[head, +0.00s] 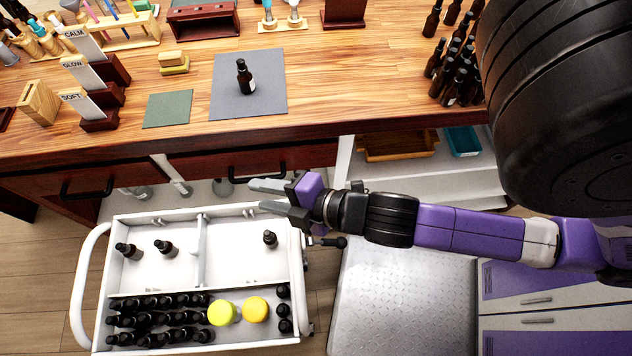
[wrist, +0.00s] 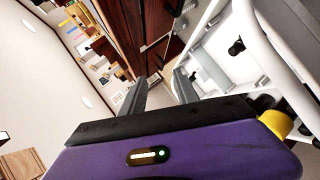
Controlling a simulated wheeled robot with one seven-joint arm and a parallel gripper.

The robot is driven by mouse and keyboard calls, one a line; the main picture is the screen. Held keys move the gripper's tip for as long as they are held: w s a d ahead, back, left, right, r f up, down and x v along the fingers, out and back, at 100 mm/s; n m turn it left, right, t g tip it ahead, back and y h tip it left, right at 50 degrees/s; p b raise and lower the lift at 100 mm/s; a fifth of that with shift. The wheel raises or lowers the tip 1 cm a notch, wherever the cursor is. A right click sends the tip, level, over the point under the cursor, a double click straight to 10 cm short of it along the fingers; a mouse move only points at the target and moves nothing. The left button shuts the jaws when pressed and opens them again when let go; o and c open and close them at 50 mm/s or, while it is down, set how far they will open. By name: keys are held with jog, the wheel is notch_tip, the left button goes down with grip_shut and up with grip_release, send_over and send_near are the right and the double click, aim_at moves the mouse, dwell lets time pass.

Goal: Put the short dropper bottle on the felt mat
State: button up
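A dark dropper bottle (head: 245,78) with a pale label stands upright on a grey mat (head: 271,99) on the wooden bench. A smaller green mat (head: 168,109) lies to its left. In the white cart, two dark bottles (head: 128,251) (head: 166,248) stand in the left compartment and one (head: 270,239) in the right. I cannot tell for certain which bottle is the short one or which mat is felt. My gripper (head: 256,195) is open and empty above the cart's back edge, with its fingers apart in the wrist view (wrist: 160,77).
The cart's front tray holds several dark bottles (head: 150,320) and two yellow-topped jars (head: 222,312) (head: 255,309). Several bottles (head: 455,75) cluster at the bench's right.

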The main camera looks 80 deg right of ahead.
jog(key=s+a+r+m+t+y, duration=0.2)
jog(key=s+a+r+m, duration=0.3)
jog(key=s+m, duration=0.5)
jog(key=shift+s+a+r+m, duration=0.4)
jog(key=shift+r+m, duration=0.3)
jog(key=shift+m, duration=0.5)
